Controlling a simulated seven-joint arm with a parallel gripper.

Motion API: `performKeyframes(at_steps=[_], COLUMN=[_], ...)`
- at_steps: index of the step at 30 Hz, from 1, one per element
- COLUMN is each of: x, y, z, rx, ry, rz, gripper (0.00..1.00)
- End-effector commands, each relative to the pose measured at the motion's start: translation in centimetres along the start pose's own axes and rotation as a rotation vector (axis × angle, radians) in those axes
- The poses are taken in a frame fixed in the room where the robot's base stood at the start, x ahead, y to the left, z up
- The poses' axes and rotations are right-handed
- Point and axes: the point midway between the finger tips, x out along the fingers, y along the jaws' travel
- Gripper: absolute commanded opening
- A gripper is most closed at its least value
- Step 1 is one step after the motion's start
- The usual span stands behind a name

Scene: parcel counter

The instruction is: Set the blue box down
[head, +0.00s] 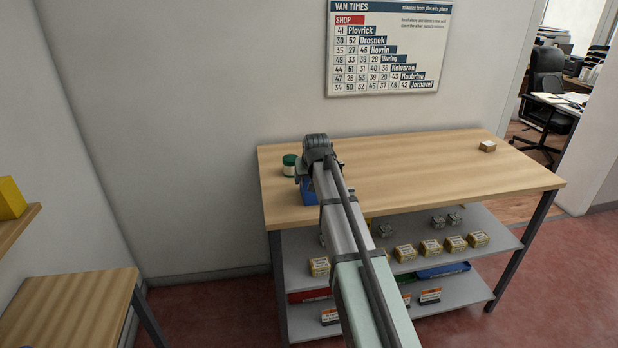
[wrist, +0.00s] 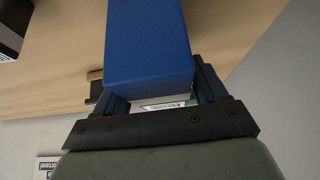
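The blue box (wrist: 150,45) fills the upper middle of the wrist view, between the two fingers of my gripper (wrist: 162,98). The fingers sit against its sides, and a white label shows on its near end. In the head view, a part of the blue box (head: 308,193) shows beside my arm, over the left part of the wooden counter (head: 410,170). My arm hides the rest of it and the fingers. I cannot tell whether the box touches the counter top.
A jar with a green lid (head: 289,165) stands just left of my gripper. A small carton (head: 487,146) sits at the far right of the counter; the middle and right are otherwise clear. Shelves below hold several small boxes (head: 430,249) and a blue tray (head: 443,271).

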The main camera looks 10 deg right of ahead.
Motion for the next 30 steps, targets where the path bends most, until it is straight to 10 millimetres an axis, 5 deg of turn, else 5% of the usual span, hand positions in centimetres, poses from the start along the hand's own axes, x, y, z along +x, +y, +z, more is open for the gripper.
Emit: performKeyframes(at_steps=[4, 14, 30], x=[0.0, -0.4, -8.8], y=[0.0, 0.0, 0.0], z=[0.0, -0.2, -0.1], rx=[0.000, 0.000, 0.000], ry=[0.000, 0.001, 0.003], rz=[0.000, 0.000, 0.000], gripper=[0.85, 0.85, 0.85])
